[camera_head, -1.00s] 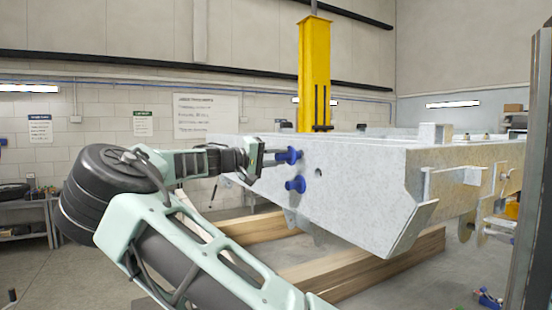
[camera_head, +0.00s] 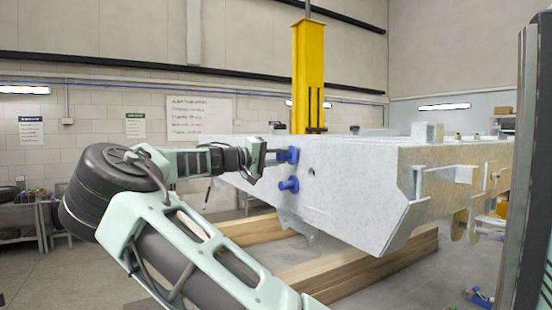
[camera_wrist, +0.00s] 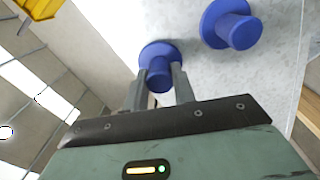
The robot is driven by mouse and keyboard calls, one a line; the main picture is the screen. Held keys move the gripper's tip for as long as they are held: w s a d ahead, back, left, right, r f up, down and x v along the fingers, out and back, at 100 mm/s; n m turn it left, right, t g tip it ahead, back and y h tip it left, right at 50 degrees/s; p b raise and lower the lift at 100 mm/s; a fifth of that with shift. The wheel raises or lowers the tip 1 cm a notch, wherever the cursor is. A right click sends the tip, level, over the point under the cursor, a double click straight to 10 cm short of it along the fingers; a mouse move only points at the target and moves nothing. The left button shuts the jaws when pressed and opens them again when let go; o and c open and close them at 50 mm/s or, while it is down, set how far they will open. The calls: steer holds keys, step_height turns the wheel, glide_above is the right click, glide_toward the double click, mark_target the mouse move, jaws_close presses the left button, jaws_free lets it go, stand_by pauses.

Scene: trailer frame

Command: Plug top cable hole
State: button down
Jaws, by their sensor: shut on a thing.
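The pale grey trailer frame (camera_head: 365,185) fills the right half of the head view. My gripper (camera_head: 276,157) is at its left side face, shut on the upper blue plug (camera_head: 290,155). In the wrist view the held plug (camera_wrist: 159,70) sits between my two fingertips (camera_wrist: 159,84), its wide flange facing the frame. The flange is at or very close to the face; I cannot tell whether it touches. The hole behind it is hidden. A lower blue plug (camera_head: 289,184) sits on the same face, and also shows in the wrist view (camera_wrist: 236,28).
A small dark hole (camera_head: 311,172) shows on the face right of the plugs. A yellow column (camera_head: 310,75) stands behind the frame. Wooden beams (camera_head: 375,262) lie beneath it. A dark post (camera_head: 522,170) stands at the right edge.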

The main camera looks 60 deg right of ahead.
steer(key=shift+s+d, duration=0.2)
steer(key=shift+d, duration=0.1)
steer(key=c, duration=1.1)
jaws_free()
steer(key=shift+d, duration=0.15)
steer(key=p+v, duration=0.2)
steer(key=v, duration=1.5)
steer(key=shift+w+a+p, duration=0.15)
steer(key=shift+a+p, duration=0.05)
steer(key=shift+p, duration=0.2)
